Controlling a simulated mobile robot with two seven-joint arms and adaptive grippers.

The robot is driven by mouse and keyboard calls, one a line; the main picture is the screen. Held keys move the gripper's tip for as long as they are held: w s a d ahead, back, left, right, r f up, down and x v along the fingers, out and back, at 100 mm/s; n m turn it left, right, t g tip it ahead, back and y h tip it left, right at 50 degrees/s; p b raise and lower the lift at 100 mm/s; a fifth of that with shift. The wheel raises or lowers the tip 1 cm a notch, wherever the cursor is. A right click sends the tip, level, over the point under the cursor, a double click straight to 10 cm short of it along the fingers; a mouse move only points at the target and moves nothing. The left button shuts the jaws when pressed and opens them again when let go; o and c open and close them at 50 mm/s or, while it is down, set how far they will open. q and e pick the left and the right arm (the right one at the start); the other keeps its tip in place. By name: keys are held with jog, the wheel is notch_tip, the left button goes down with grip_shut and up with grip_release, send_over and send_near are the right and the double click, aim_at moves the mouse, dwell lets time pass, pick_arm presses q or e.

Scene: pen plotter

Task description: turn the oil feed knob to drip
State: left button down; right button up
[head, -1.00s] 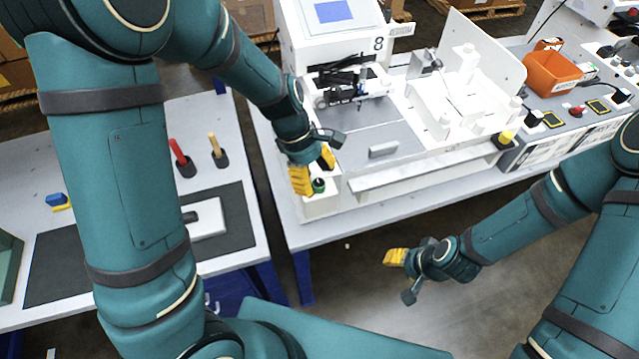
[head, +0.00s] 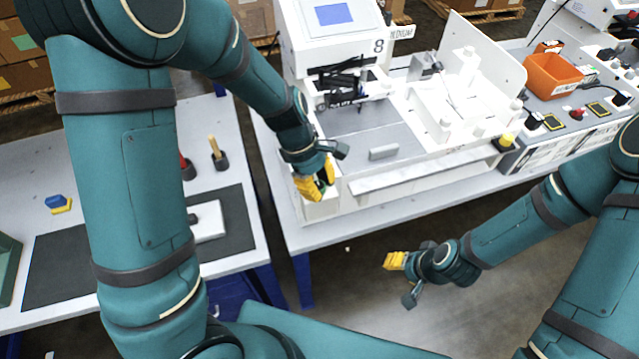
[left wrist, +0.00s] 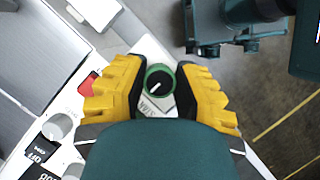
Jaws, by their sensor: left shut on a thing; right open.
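In the left wrist view, a round green knob (left wrist: 160,82) with a black face and a white pointer line sits between the yellow fingers of my left gripper (left wrist: 160,88). The gripper is shut on the knob. In the head view my left gripper (head: 318,187) is at the front left corner of the white machine (head: 404,160) and mostly hides the knob. My right gripper (head: 397,261) is open and empty, over the floor in front of the bench.
A red button (left wrist: 88,84) is close beside my left gripper's finger. The orange bin (head: 552,75) stands at the far right of the bench. A second table with a dark mat (head: 70,265) and upright tools is at the left. Floor space in front is free.

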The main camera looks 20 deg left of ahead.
pick_arm(q)
jog(key=m+g+p, duration=0.1)
jog(key=m+p, duration=0.1)
jog(key=m, duration=0.1)
jog(key=shift+y, duration=0.3)
jog(key=m, duration=0.2)
jog(key=m+g+y+p, duration=0.1)
jog(key=m, duration=0.2)
jog(key=shift+s+g, duration=0.1)
jog(key=shift+g, duration=0.2)
jog(key=m+y, duration=0.1)
jog(key=m, duration=0.1)
jog(key=m+y+p, duration=0.1)
jog(key=m, duration=0.1)
jog(key=shift+f+g, duration=0.1)
jog(key=shift+g, duration=0.2)
jog(key=m+y, duration=0.1)
jog(key=m, duration=0.2)
jog(key=m+y, duration=0.1)
jog(key=m, duration=0.1)
jog(key=shift+m, duration=0.4)
jog(key=c, duration=0.7)
grip_release()
